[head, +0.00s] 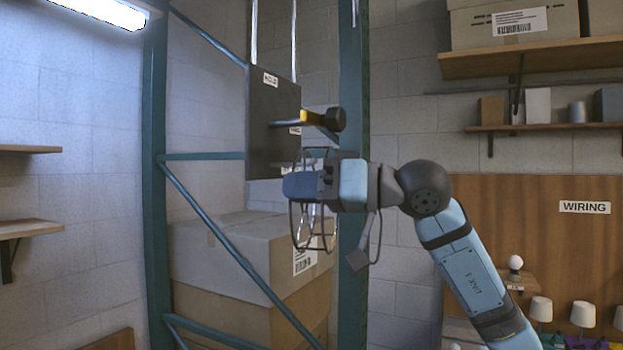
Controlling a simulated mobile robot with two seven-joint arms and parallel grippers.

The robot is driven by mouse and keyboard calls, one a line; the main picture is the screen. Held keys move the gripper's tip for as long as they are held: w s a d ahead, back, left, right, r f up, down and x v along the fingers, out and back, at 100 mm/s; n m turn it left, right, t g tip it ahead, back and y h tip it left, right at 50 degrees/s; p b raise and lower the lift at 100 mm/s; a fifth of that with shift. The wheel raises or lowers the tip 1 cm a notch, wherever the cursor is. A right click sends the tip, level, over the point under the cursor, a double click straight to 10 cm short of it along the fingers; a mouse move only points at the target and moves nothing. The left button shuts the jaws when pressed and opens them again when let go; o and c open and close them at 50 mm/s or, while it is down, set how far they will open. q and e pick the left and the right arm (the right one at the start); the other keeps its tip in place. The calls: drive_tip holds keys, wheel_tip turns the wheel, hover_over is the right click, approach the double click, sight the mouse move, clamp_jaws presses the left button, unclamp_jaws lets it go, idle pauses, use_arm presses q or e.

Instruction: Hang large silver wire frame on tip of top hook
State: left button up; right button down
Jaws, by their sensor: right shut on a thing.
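The silver wire frame (296,232) is a dark-looking cage of thin wires. It hangs around and below my right gripper (303,185), which is shut on it; the fingertips and exact grip point are hard to make out. Just above stands a dark upright panel (265,115) with a small label near its top. A yellow and black peg (312,117) with a round black end sticks out from the panel to the right, apparently the top hook. The frame is below the peg, and I see no contact between them. A lower hook is not clear behind the gripper. My left gripper is out of view.
A teal rack post (354,70) stands close behind the gripper. Cardboard boxes (225,260) are stacked below left. Shelves (545,58) with boxes are at the upper right. Small lamps (583,315) stand by the wooden WIRING board (530,215) at the lower right.

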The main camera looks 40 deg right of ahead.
drive_tip(key=w, duration=0.1)
drive_tip(key=w+a+f, duration=0.1)
drive_tip(key=w, duration=0.1)
drive_tip(key=shift+w+a+f, duration=0.25)
drive_tip(key=shift+w+f, duration=0.1)
idle(0.8)
drive_tip(key=c, duration=1.2)
unclamp_jaws()
drive_tip(key=shift+s+b, duration=0.1)
drive_tip(key=shift+b, duration=0.2)
